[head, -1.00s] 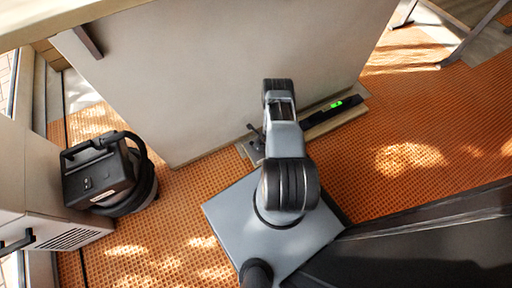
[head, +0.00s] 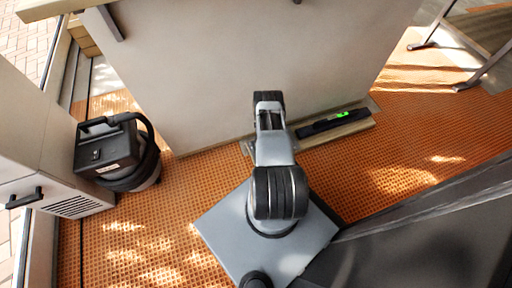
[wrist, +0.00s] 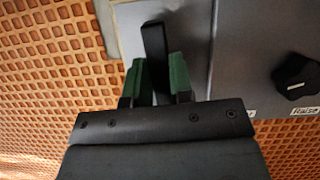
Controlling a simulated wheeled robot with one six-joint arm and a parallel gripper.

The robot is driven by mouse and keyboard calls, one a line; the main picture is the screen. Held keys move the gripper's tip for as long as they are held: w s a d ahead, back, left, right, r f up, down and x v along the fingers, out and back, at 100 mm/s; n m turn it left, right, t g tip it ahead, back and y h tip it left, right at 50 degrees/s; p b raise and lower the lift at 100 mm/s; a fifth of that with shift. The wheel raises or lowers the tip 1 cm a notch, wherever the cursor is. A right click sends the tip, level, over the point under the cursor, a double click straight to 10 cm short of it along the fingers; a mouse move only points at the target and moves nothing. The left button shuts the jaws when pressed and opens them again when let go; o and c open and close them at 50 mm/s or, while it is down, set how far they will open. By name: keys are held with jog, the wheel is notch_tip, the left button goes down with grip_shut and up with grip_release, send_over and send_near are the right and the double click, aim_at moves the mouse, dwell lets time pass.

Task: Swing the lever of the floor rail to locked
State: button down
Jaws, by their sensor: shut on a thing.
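The floor rail (head: 357,127) is a pale strip at the foot of the upright panel in the head view, with a grey metal plate (head: 246,148) showing beside my arm. In the wrist view the lever (wrist: 154,42) is a black bar standing over a grey plate (wrist: 190,35). My gripper (wrist: 158,72) is shut on the lever, with a green pad on each side of it. The lever's pivot and any locked marking cannot be made out. In the head view my arm hides the lever and the fingertips.
A black knob (wrist: 298,77) marked "Raise" sits right of the lever. A black level (head: 333,122) with a green display lies along the rail. A black vacuum-like machine (head: 110,150) stands at the left. Orange textured floor (head: 165,215) is clear in front.

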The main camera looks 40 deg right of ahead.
jog(key=c, duration=1)
grip_release()
jog(key=p+v, duration=0.7)
jog(key=v, duration=0.6)
jog(key=shift+r, duration=0.4)
jog(key=shift+s, duration=0.1)
